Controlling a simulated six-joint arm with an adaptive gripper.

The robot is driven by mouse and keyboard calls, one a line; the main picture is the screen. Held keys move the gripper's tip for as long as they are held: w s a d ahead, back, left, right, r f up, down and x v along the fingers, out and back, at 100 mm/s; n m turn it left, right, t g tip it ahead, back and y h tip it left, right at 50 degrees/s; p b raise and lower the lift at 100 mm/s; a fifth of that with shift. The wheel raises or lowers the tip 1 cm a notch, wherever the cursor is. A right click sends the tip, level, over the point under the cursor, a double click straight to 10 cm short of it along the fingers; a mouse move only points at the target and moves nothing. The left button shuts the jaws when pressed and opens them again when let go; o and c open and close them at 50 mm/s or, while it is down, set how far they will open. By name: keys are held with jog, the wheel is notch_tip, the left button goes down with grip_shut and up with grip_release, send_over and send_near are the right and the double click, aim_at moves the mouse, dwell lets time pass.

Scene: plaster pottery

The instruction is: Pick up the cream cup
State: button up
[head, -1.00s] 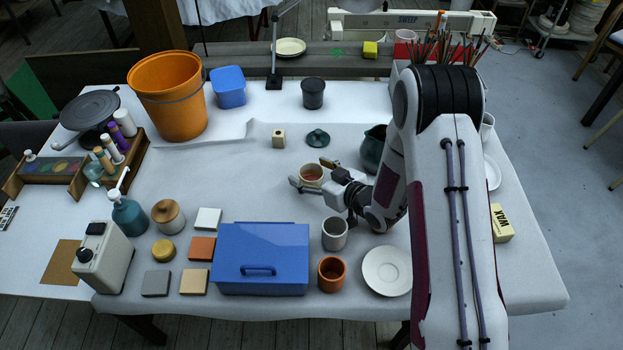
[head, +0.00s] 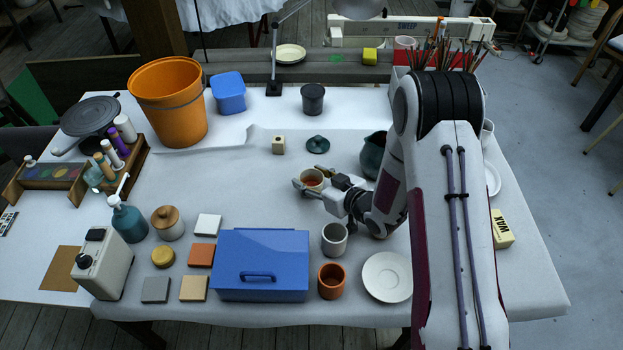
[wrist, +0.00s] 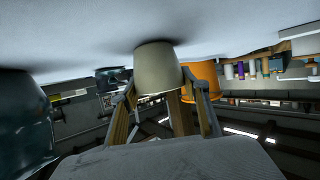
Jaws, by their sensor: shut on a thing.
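The cream cup (head: 311,181) is upright near the middle of the table, with a reddish-brown inside. In the wrist view, where the table shows at the top, the cream cup (wrist: 158,68) sits between the two fingers. My gripper (head: 312,184) reaches it from the right and is shut on it. In the wrist view my gripper's fingers (wrist: 160,92) press on both sides of the cup. The cup's base is at or very near the tabletop; I cannot tell if there is a gap.
A dark green pitcher (head: 374,155) stands close to the right, beside my arm. A grey cup (head: 334,240), a terracotta cup (head: 331,281) and a blue box (head: 261,265) are nearer the front. A small green lid (head: 318,145) lies behind. The table to the left of the cup is clear.

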jog(key=shift+r, duration=0.3)
notch_tip(320, 180, up, 9)
dwell(1.2)
jog(key=shift+r, duration=0.15)
dwell(0.4)
